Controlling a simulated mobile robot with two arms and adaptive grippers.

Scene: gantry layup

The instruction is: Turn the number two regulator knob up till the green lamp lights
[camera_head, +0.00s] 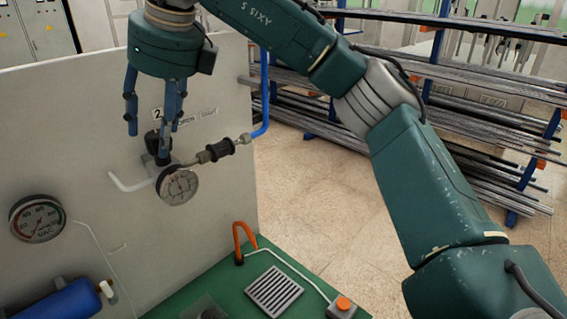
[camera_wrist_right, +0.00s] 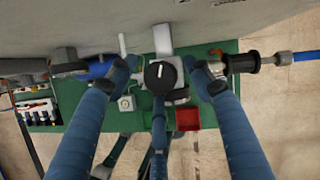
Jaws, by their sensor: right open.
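The number two regulator has a black knob (camera_head: 152,143), beside a "2" label (camera_head: 157,114) on the grey panel, and a round dial gauge (camera_head: 179,186) below. My right gripper (camera_head: 149,132) is over the knob with its blue fingers spread. In the right wrist view the knob (camera_wrist_right: 160,77) shows its face with a white mark, between the open fingers (camera_wrist_right: 163,84). Two fingers stand to its sides, apparently apart from it, and a third is below; whether that one touches I cannot tell. No lit green lamp can be made out. My left gripper is out of view.
A black fitting (camera_head: 219,150) and blue hose (camera_head: 264,95) lead right from the regulator. A vacuum gauge (camera_head: 37,218) is at left. The green bench (camera_head: 215,285) below carries a vented plate (camera_head: 273,292) and an orange-button box (camera_head: 341,307). A red tray (camera_wrist_right: 187,119) shows in the wrist view.

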